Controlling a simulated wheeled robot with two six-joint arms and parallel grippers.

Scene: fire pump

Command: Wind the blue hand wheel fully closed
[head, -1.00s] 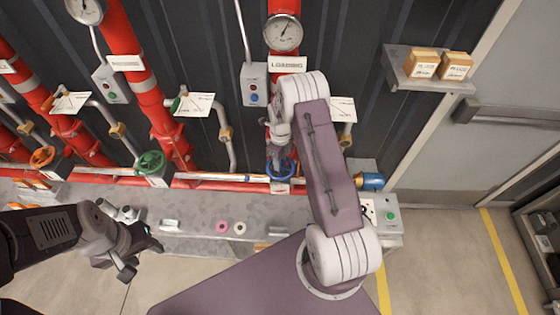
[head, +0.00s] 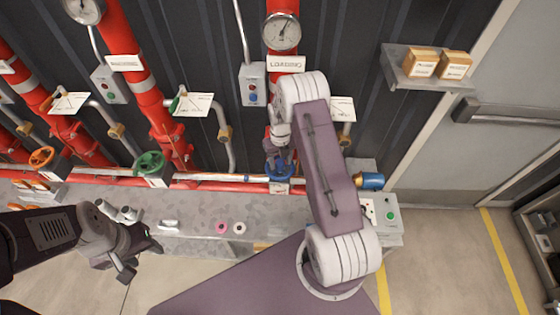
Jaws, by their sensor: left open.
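The blue hand wheel (head: 280,175) sits on the pipe in the middle of the view, below the red pipe with the gauge. My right arm reaches over from the right, and my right gripper (head: 278,151) is down at the wheel and covers its upper part. I cannot tell whether its fingers touch the wheel or are closed, as they are small and partly hidden. My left gripper (head: 139,259) is open and empty at the lower left, in front of the bench.
A green hand wheel (head: 149,163) and an orange one (head: 41,157) stand to the left. A pink ring (head: 221,226) and a white ring (head: 239,227) lie on the grey bench (head: 190,210). A shelf (head: 400,76) with two boxes hangs at the upper right.

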